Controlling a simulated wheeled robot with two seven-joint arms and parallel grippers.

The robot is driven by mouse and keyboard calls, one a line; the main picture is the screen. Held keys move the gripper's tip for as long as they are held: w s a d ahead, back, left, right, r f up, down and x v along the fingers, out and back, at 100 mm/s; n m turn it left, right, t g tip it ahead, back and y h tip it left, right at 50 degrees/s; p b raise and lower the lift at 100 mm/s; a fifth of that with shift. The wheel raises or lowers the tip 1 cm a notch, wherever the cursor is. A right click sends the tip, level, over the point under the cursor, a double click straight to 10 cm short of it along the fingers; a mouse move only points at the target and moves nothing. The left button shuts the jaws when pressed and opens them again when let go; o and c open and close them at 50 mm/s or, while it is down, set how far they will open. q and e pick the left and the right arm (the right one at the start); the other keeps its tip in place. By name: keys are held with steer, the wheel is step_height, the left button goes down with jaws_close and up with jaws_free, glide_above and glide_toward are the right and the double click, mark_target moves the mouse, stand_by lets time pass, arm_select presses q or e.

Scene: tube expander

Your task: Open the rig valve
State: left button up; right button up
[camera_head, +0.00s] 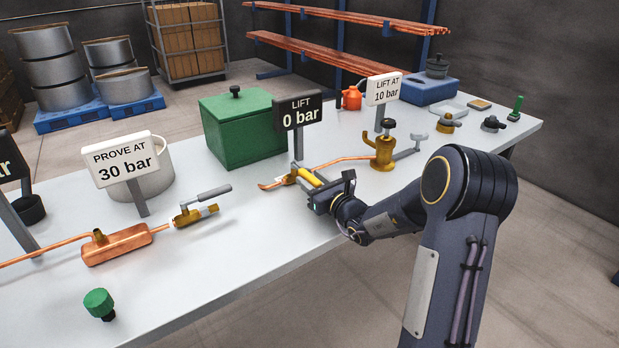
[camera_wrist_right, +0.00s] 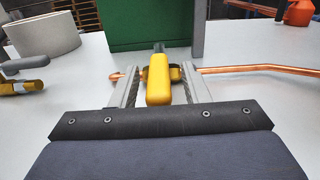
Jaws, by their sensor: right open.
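In the right wrist view the yellow handle (camera_wrist_right: 158,82) points toward my wrist. My right gripper (camera_head: 312,187) is open, its fingers (camera_wrist_right: 162,72) on either side of the handle, with a gap visible at each side. The brass valve body is partly hidden behind the handle and fingers. Another valve with a grey lever (camera_head: 203,197) lies further left on the bench. My left gripper is not in view.
A green box (camera_head: 243,130) stands behind the valve. A brass pump-like device (camera_head: 382,150) stands to the right. Signs reading "LIFT 0 bar" (camera_head: 298,112) and "PROVE AT 30 bar" (camera_head: 125,162) rise nearby. The bench (camera_head: 230,255) is clear in front.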

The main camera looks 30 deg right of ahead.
steer(key=shift+w+a, duration=0.1)
steer(key=shift+w, duration=0.55)
jaws_close()
